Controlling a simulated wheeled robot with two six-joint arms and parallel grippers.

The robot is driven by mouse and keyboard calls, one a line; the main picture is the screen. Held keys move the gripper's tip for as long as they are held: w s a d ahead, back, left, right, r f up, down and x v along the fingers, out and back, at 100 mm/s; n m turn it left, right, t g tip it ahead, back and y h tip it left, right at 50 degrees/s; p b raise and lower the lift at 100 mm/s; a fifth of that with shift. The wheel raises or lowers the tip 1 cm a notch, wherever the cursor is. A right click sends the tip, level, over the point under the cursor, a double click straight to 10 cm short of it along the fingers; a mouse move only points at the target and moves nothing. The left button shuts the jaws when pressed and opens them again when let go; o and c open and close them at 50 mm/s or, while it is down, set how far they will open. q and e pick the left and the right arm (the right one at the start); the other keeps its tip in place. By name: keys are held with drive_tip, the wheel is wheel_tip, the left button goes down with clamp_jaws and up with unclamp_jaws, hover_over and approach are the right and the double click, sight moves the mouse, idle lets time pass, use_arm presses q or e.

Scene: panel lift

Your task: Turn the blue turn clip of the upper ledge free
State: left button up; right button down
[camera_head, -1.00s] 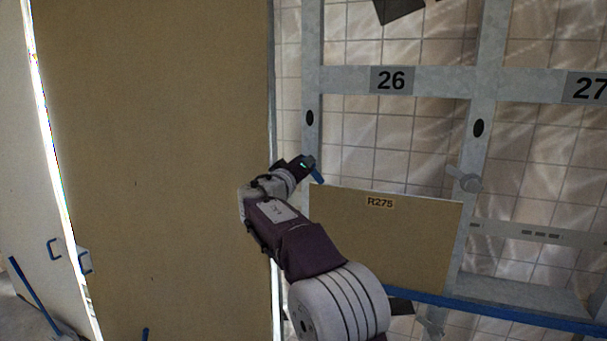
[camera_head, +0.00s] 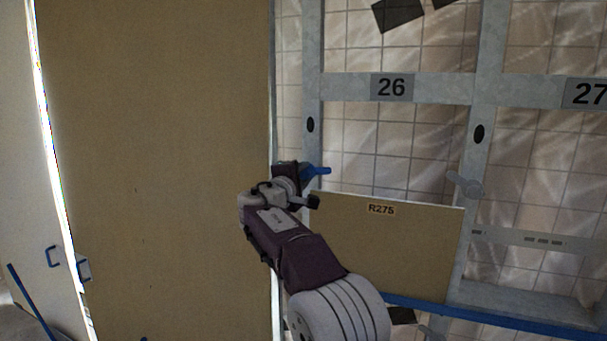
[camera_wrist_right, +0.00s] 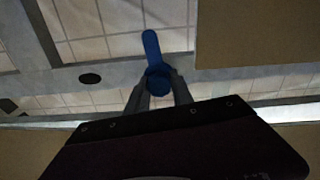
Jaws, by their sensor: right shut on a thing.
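The blue turn clip (camera_head: 318,170) sits on the left upright of bay 26, just above the top left corner of the tan panel R275 (camera_head: 390,245). Its lever points right, roughly level. In the right wrist view the clip (camera_wrist_right: 152,48) shows its lever beside the panel's edge (camera_wrist_right: 250,32), apart from it. My right gripper (camera_head: 303,172) is at the clip's hub; in its wrist view the two fingers (camera_wrist_right: 158,88) are shut on the round blue hub. A grey turn clip (camera_head: 467,185) is on the right upright. My left gripper is not in view.
A large tan board (camera_head: 155,160) stands close on the left of my right arm. Grey frame rails carry labels 26 (camera_head: 391,88) and 27 (camera_head: 590,94). A blue ledge (camera_head: 500,314) runs along the panel's bottom. The bay above the panel is open to tiled wall.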

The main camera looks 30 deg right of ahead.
drive_tip(key=shift+n+p, duration=0.35)
drive_tip(key=shift+n, duration=1.75)
drive_tip(key=shift+f, duration=0.1)
drive_tip(key=c, duration=1.1)
unclamp_jaws()
drive_tip(key=b+v, duration=0.3)
drive_tip(key=v, duration=0.6)
